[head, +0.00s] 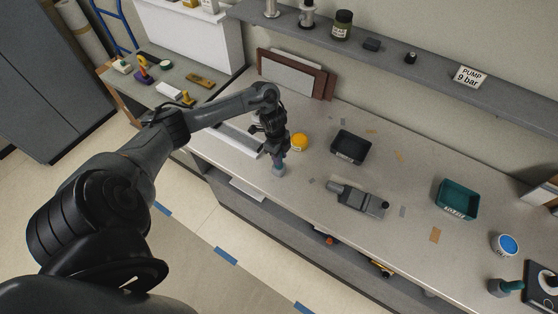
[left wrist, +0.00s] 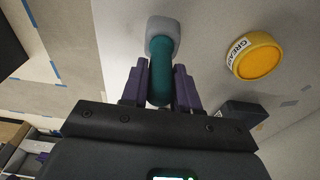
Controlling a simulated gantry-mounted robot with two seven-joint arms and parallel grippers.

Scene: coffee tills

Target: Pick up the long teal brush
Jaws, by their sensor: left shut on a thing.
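My left gripper (head: 278,155) is over the front left part of the workbench, pointing down. In the left wrist view its purple fingers (left wrist: 160,85) are shut on the teal handle of a brush (left wrist: 161,75). The brush has a pale grey head, which also shows in the head view (head: 279,171) just below the fingers. The head is at or close to the bench top; I cannot tell whether it touches. Part of the handle is hidden by the gripper. My right gripper is not in view.
A yellow grease tin (head: 299,142) stands just right of the gripper. A black tray (head: 350,147), a grey device (head: 358,198), a teal bin (head: 457,199) and a blue-lidded tub (head: 506,244) stand further right. Another teal-handled tool (head: 510,286) is at the lower right. A shelf (head: 400,67) runs behind.

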